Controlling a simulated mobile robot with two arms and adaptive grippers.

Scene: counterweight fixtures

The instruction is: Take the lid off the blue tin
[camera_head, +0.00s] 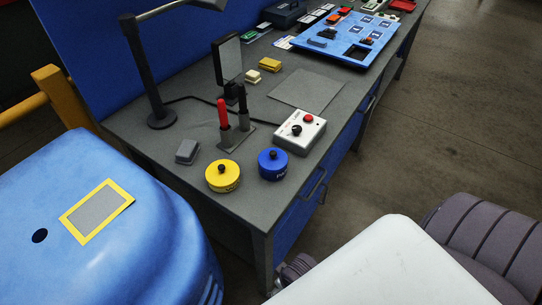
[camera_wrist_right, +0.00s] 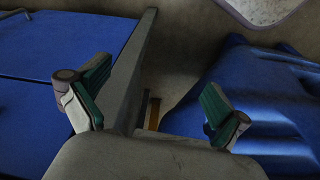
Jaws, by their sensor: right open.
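The blue tin (camera_head: 272,165) stands upright near the front edge of the grey workbench (camera_head: 180,120). It has a blue lid on top with a dark round knob. A yellow tin (camera_head: 222,178) with a similar dark knob stands just to its left, apart from it. My right gripper (camera_wrist_right: 156,85) shows in the right wrist view with its two green-padded fingers spread wide and nothing between them. The blue tin cannot be made out in that view. My left gripper is not in view.
A white control box (camera_head: 299,132) with knobs stands behind the blue tin. A holder with red and black handled tools (camera_head: 224,113), a small grey block (camera_head: 187,151) and a lamp (camera_head: 150,75) are farther left. The bench front right of the tin drops to the floor.

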